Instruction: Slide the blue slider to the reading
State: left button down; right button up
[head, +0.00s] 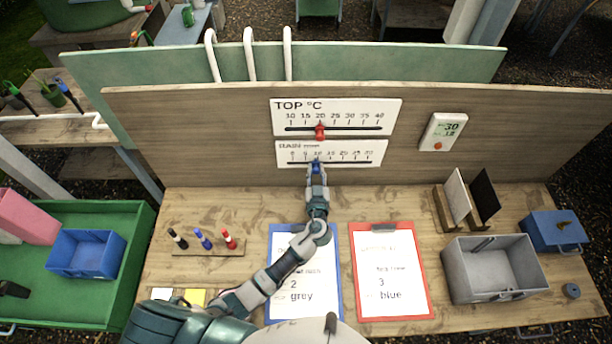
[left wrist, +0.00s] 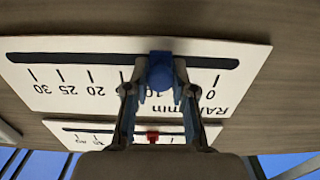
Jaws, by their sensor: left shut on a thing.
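The rain scale board (head: 372,154) is on the upright wooden panel, below the temperature board (head: 392,115). The blue slider (head: 316,162) is near the 10 mark on the rain scale. My left gripper (head: 316,170) is shut on it; in the left wrist view the blue slider (left wrist: 161,70) sits between the two fingers (left wrist: 159,92), and the nearby marks are partly hidden. My right gripper is not in view.
The red slider (head: 320,132) is near 20 on the temperature scale. Two clipboards, blue-edged (head: 291,233) and red-edged (head: 390,229), lie below my arm's area. Three markers stand in a wooden holder (head: 208,249). A grey bin (head: 510,282) and blue box (head: 553,230) are right.

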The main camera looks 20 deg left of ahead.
pick_arm(q)
jog(key=shift+w+d, duration=0.15)
jog(key=shift+d, duration=0.4)
jog(key=c, duration=1)
grip_release()
jog(key=shift+w+a, duration=0.1)
jog(key=shift+a, duration=0.05)
jog(key=shift+o, duration=0.2)
jog(key=shift+w+a+f, duration=0.1)
jog(key=shift+a, duration=0.25)
jog(key=shift+s, duration=0.2)
jog(key=v, duration=1.1)
jog(key=shift+s, duration=0.25)
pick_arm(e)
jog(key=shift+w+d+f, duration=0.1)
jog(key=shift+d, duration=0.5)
pick_arm(q)
jog(key=shift+d, duration=0.2)
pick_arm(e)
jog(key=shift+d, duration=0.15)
